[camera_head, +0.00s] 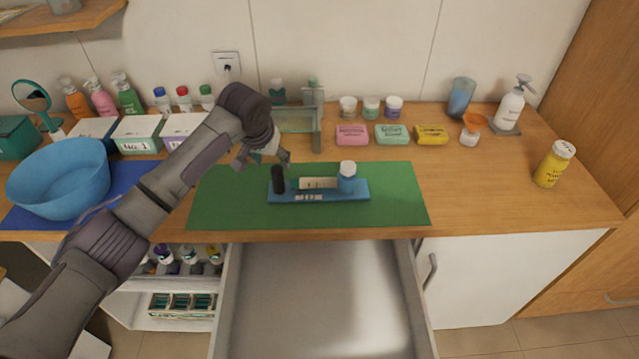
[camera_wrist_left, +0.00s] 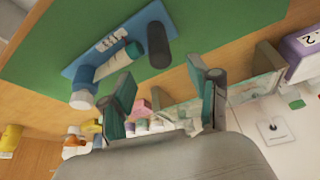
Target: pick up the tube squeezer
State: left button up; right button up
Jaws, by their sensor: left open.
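A blue flat base (camera_head: 345,194) with a white label lies on the green mat (camera_head: 400,205). A black upright cylinder (camera_head: 278,180) stands at its left end, and a bottle or tube end with a blue and white cap (camera_head: 347,178) is at its right. A cream piece (camera_head: 318,183) lies between them. I cannot tell for sure which of these is the tube squeezer. My left gripper (camera_head: 264,160) is open and empty, above the mat's back edge, behind the black cylinder. In the left wrist view, the fingers (camera_wrist_left: 165,95) are apart, and the blue base (camera_wrist_left: 85,62) and black cylinder (camera_wrist_left: 158,46) lie beyond them.
A greenish clear stand (camera_head: 298,120) is close behind the gripper. Soaps (camera_head: 392,135) and jars (camera_head: 371,107) line the back. A blue bowl (camera_head: 60,180) and labelled boxes (camera_head: 137,134) are left. An open drawer (camera_head: 320,300) is below the front edge. The mat's right part is clear.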

aim_at(276, 169)
pick_arm(q)
jog(key=shift+w+f, duration=0.3)
jog(key=shift+f, duration=0.25)
jog(key=shift+w+d+f, duration=0.1)
jog(key=shift+w+f, duration=0.1)
jog(key=shift+f, duration=0.1)
jog(key=shift+p+x, duration=0.85)
jog(key=shift+x, duration=1.4)
jog(key=shift+w+f, duration=0.1)
jog(key=shift+f, duration=0.25)
pick_arm(e)
jog(key=shift+w+r, duration=0.9)
jog(key=shift+r, duration=0.15)
pick_arm(q)
jog(key=c, duration=0.3)
grip_shut()
pick_arm(e)
jog(key=shift+s, duration=0.1)
